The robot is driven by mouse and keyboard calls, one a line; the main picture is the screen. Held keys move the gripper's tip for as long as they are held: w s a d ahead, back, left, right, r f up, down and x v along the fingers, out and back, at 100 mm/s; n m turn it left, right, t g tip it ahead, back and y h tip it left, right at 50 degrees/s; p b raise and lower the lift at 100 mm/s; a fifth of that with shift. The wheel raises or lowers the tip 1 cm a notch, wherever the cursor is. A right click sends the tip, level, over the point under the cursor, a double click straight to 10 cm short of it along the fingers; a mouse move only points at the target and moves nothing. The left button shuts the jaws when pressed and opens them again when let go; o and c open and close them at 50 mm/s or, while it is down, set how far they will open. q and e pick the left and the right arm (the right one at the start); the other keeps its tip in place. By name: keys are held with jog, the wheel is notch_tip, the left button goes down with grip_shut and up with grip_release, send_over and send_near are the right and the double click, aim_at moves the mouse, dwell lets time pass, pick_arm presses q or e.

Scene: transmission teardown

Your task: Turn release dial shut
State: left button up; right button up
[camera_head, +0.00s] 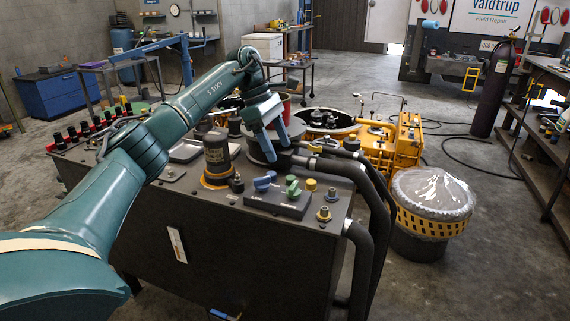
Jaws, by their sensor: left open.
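A dark control block (262,202) sits at the front right of the bench top. It carries a blue knob (265,180), a green knob (293,188) and a yellow knob (311,185); I cannot tell which is the release dial, or read the small labels on the block's front. My left gripper (277,153) points down over a round dark fitting (254,149) just behind the block. Its two blue-grey fingers are apart with nothing seen between them. It is clear of the knobs. My right gripper is not in view.
A dark cylindrical canister (217,156) stands left of the block. Thick black hoses (370,190) curve down the bench's right side. Yellow machinery (400,142) stands behind, and a plastic-covered drum (433,200) stands on the floor at right. Red-capped fittings (84,128) line the left end.

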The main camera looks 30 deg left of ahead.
pick_arm(q)
jog(key=shift+v, duration=1.6)
jog(key=shift+f, duration=0.1)
